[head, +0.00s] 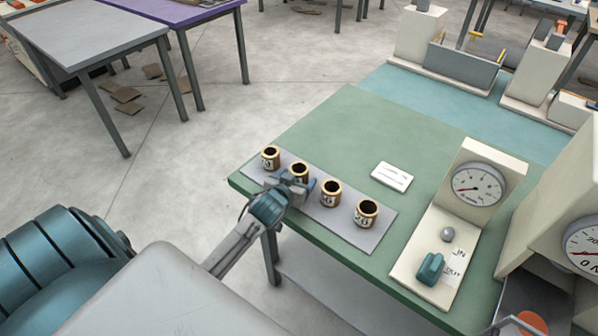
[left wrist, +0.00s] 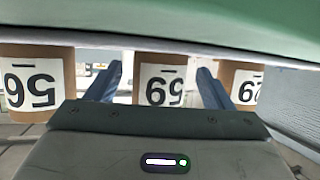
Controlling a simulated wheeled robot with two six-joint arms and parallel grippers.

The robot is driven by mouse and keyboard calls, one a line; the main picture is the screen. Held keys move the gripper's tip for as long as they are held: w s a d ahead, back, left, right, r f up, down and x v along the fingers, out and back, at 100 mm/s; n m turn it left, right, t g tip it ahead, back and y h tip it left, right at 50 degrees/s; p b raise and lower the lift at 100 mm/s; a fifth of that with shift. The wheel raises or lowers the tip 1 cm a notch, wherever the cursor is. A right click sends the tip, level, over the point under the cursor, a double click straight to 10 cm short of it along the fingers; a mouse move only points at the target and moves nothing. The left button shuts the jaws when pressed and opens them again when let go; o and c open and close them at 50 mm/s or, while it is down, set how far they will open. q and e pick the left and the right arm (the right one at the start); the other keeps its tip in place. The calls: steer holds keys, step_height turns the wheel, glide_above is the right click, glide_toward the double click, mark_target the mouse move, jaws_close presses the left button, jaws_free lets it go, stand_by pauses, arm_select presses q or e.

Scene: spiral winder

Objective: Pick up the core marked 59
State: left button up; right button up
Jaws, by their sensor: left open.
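Several tan cores with dark open tops and white number labels stand upright in a row on a grey mat (head: 345,228). The core marked 59 is the second from the left (head: 299,169), its lower part hidden by my left gripper (head: 291,192). In the left wrist view the labels appear upside down, and this core (left wrist: 161,84) shows between the two blue fingers of the left gripper (left wrist: 158,82). The gripper is open, fingers on either side of the core; contact cannot be told. My right gripper is not in view.
Neighbouring cores stand close on both sides, one at the left end (head: 270,158) and one to the right (head: 330,193). A white card (head: 392,177) lies behind the mat on the green table (head: 345,130). A dial gauge (head: 478,189) and teal knob (head: 431,268) stand at right.

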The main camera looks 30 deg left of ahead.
arm_select(q)
steer(key=shift+w+f, duration=0.25)
steer(key=shift+w, duration=0.4)
steer(key=c, duration=1)
steer(key=shift+a, duration=0.1)
steer(key=shift+c, duration=0.2)
